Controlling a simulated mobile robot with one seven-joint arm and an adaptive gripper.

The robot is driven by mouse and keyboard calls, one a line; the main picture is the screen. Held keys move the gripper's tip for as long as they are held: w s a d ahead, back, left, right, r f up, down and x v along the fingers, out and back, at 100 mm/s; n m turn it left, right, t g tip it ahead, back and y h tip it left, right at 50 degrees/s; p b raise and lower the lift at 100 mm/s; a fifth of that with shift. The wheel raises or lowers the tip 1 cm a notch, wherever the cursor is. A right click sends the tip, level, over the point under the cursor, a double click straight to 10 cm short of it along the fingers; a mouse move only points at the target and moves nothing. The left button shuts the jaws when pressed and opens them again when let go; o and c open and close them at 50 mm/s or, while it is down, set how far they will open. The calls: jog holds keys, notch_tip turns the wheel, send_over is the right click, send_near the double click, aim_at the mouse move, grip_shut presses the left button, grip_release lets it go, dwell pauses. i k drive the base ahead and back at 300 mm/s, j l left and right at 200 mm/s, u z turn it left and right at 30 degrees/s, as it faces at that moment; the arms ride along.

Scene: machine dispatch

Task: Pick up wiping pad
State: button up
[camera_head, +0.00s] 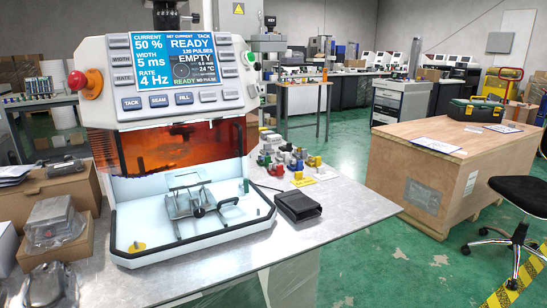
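No object can be surely told as the wiping pad. A black flat block (298,206) lies on the grey table to the right of the machine; I cannot tell whether it is a pad or a pedal. A small yellow piece (137,247) lies in the front left corner of the machine's white tray. My gripper is not in view.
The machine (185,110) with a screen reading READY and an orange shield stands on the table (345,205). A metal fixture (188,205) sits in its open tray. Small coloured parts (290,160) stand behind the black block. Boxes (60,195) crowd the left.

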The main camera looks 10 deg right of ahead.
aim_at(267, 146)
jog(key=i+l+z, duration=0.2)
jog(key=z, duration=0.15)
jog(key=i+l+z, duration=0.2)
jog(key=l+z, duration=0.2)
jog(key=i+l+z, duration=0.1)
jog(key=i+z, duration=0.25)
jog(key=i+l+z, duration=0.25)
jog(key=i+z, duration=0.2)
jog(key=i+l+z, duration=0.1)
jog(key=i+z, duration=0.4)
jog(key=i+u, duration=0.1)
jog(key=i, duration=0.6)
jog(key=i+l+u, duration=0.15)
jog(key=i, duration=0.55)
jog(key=i+u, duration=0.2)
jog(key=u, duration=0.25)
jog(key=i+l+u, duration=0.1)
jog(key=i+u, duration=0.15)
jog(key=u, duration=0.2)
jog(key=i+l+u, duration=0.15)
jog(key=u, duration=0.3)
jog(key=i+u, duration=0.2)
jog(key=u, duration=0.25)
jog(key=i+l+u, duration=0.1)
jog(key=u, duration=0.4)
jog(key=i+l+u, duration=0.15)
jog(key=u, duration=0.3)
jog(key=i+j+u, duration=0.15)
jog(key=i+u, duration=0.15)
jog(key=i, duration=0.9)
